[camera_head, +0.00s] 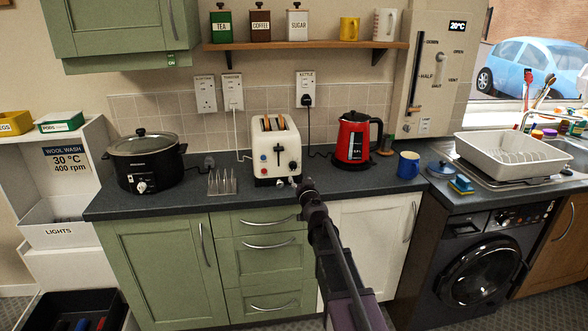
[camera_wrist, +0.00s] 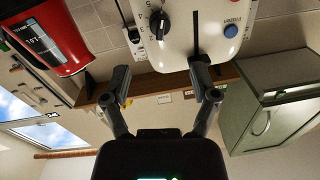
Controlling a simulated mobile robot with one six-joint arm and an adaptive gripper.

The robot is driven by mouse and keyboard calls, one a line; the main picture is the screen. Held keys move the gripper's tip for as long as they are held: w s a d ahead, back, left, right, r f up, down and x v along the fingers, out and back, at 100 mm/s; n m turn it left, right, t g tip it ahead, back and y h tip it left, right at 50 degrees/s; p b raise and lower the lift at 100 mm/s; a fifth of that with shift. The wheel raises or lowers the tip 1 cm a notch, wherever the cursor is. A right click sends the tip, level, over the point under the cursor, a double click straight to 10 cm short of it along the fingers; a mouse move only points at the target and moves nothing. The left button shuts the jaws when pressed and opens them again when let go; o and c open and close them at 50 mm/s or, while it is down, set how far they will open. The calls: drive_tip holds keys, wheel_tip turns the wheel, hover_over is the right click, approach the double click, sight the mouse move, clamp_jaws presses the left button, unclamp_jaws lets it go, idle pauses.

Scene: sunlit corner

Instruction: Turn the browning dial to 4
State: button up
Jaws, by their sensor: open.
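The cream toaster (camera_head: 277,150) stands on the dark worktop, bread showing in its top slots. Its dark browning dial (camera_head: 293,166) is at the lower right of the front. In the wrist view, where the toaster appears upside down, the black dial (camera_wrist: 158,23) is at the top with numbers around it. I cannot make out clearly which number it points to. My gripper (camera_head: 300,184) is just in front of the toaster's lower right.
A wire toast rack (camera_head: 222,182) and a black slow cooker (camera_head: 145,162) are to the left. Power cords run up the wall behind. The worktop front edge is close below my gripper.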

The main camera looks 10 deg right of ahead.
sight(294, 168)
drive_tip(key=w, duration=0.9)
drive_tip(key=shift+w+a, duration=0.3)
drive_tip(key=shift+w, duration=0.1)
clamp_jaws()
